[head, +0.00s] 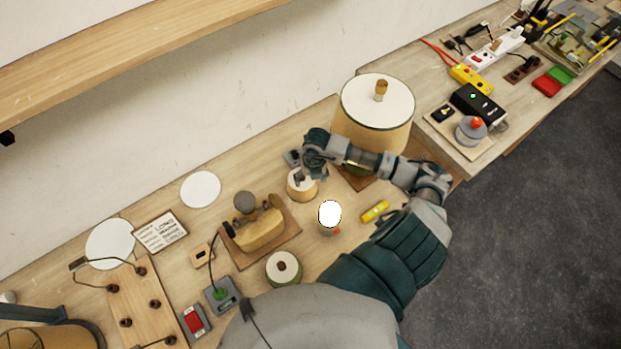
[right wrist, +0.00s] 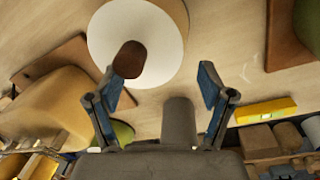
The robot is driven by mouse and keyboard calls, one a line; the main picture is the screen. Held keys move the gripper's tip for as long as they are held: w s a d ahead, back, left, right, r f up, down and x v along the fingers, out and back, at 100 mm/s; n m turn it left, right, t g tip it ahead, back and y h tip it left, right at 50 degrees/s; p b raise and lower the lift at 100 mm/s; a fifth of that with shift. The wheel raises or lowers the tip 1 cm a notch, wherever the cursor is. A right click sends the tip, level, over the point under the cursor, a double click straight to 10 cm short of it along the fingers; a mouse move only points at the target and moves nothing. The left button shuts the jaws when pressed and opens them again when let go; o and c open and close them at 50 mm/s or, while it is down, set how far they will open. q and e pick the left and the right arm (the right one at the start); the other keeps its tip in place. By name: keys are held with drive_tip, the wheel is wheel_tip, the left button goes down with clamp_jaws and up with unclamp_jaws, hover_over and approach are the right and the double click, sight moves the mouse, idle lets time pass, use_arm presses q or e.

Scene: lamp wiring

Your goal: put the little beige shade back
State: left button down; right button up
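The little beige shade (head: 301,188) stands on the bench. It has a pale round top and a dark knob. In the right wrist view its white top (right wrist: 158,25) and brown knob (right wrist: 129,59) fill the upper middle. My right gripper (head: 309,160) is just over the shade in the head view, partly covering it. In the right wrist view the right gripper (right wrist: 161,86) is open, with the knob near its left fingertip and nothing between the fingers. A lit white bulb (head: 330,213) stands right of the shade. My left gripper is out of view.
A large beige shade (head: 372,134) stands behind my right forearm. A small green-sided shade (head: 284,268), a yellow level (head: 375,211) and a wooden block on a board (head: 258,232) are close by. A white disc (head: 200,189) lies near the wall.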

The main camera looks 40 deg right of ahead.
drive_tip(key=shift+a, duration=0.1)
drive_tip(key=shift+a+r, duration=0.25)
drive_tip(key=shift+r, duration=0.15)
wheel_tip(320, 180, up, 5)
drive_tip(key=shift+f+b, duration=0.1)
drive_tip(key=shift+b, duration=0.2)
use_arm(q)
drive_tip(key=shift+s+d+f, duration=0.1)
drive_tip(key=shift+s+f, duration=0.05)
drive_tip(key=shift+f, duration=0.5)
use_arm(e)
wheel_tip(320, 180, up, 7)
drive_tip(key=shift+s+d+f, duration=0.2)
drive_tip(key=shift+s+d, duration=0.05)
drive_tip(key=shift+d, duration=0.15)
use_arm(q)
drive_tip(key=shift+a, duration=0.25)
